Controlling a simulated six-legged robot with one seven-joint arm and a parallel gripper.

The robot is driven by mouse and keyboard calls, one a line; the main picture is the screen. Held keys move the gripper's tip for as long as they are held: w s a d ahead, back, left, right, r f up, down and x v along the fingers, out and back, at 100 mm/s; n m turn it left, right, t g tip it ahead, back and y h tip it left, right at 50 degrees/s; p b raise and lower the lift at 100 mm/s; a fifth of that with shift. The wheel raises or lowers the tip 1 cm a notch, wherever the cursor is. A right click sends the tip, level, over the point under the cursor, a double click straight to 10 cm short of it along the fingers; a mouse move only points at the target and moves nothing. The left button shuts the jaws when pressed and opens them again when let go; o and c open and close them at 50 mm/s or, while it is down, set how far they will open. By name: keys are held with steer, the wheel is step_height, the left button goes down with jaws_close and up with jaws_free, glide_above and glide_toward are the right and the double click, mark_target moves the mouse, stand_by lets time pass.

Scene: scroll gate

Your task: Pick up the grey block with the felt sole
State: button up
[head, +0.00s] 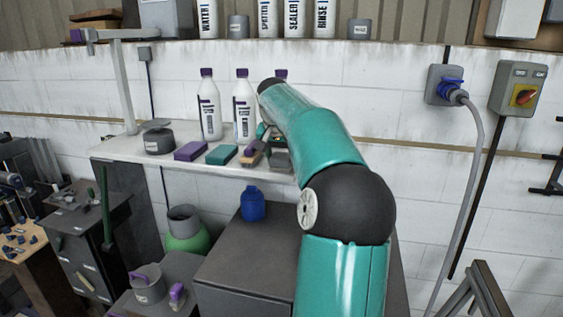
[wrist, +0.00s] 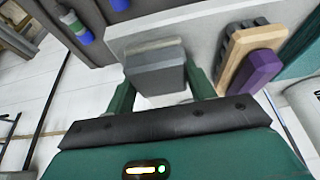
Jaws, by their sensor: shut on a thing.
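The grey block (wrist: 156,68) sits between the two green fingers of my gripper (wrist: 160,88) in the wrist view, and the gripper is shut on it. In the head view the grey block (head: 280,161) shows at the right end of the white shelf (head: 140,150), partly behind my teal arm. My gripper (head: 268,140) is mostly hidden by the arm there. I cannot tell whether the block still touches the shelf.
Beside the block lie a wooden brush with purple (head: 252,154), a green block (head: 221,155) and a purple block (head: 190,151). White bottles (head: 243,110) stand close behind. A dark round tin (head: 158,140) is at the left. A dark cabinet (head: 245,245) stands below the shelf.

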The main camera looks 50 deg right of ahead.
mark_target(282, 154)
steer(key=shift+r, duration=0.1)
steer(key=shift+r, duration=0.45)
steer(key=r, duration=0.2)
steer(key=shift+a+r, duration=0.25)
steer(key=shift+r, duration=0.15)
steer(key=s+a+r, duration=0.7)
steer(key=a+r, duration=0.2)
steer(key=a, duration=0.2)
steer(key=shift+s+a, duration=0.15)
steer(key=shift+a, duration=0.1)
